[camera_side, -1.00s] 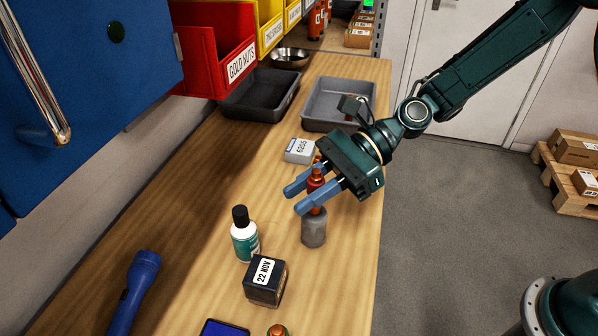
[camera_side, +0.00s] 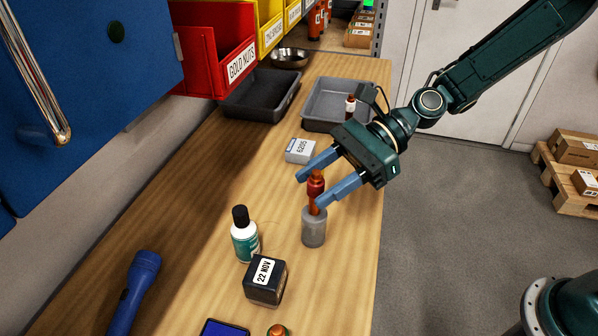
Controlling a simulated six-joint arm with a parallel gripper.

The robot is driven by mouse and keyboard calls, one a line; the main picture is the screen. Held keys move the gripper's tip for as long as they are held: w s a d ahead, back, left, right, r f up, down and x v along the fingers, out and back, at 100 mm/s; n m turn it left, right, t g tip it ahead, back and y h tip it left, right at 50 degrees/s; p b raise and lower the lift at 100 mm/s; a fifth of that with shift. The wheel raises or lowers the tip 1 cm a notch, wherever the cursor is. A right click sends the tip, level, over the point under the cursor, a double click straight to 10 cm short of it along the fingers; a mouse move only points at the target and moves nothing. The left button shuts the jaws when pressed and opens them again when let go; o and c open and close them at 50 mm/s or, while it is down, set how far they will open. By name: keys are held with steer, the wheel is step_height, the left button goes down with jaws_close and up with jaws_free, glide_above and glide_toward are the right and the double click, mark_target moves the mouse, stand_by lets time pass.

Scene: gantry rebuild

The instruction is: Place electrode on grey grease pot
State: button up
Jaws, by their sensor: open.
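The copper-coloured electrode (camera_side: 316,184) stands upright on top of the grey grease pot (camera_side: 313,229), near the right edge of the bench. My gripper (camera_side: 320,188) is open, with one blue finger behind and left of the electrode and the other in front and to its right. The fingers are spread apart with the electrode's upper part between them. Whether either finger touches it cannot be told.
A white bottle with a black cap (camera_side: 244,236) and a black box labelled 22 NOV (camera_side: 265,282) stand left of the pot. A small 6205 box (camera_side: 299,151) lies behind. A grey tray (camera_side: 312,112) holds a small bottle (camera_side: 350,106). A blue torch (camera_side: 136,290) lies front left.

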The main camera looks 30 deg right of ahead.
steer(key=v, duration=0.9)
stand_by(0.6)
steer(key=s+d+r+n+t+h, duration=0.2)
steer(key=s+d+n+h, duration=0.4)
steer(key=s+d+n, duration=0.3)
steer(key=s+d+r+n+t+h, duration=0.2)
steer(key=s+d+r+n+h, duration=0.1)
steer(key=s+d+n+h, duration=0.4)
steer(key=s+d+n, duration=0.1)
steer(key=s+n, duration=0.1)
steer(key=shift+d+n+t, duration=0.3)
steer(key=shift+d+t, duration=0.05)
steer(key=shift+t, duration=0.05)
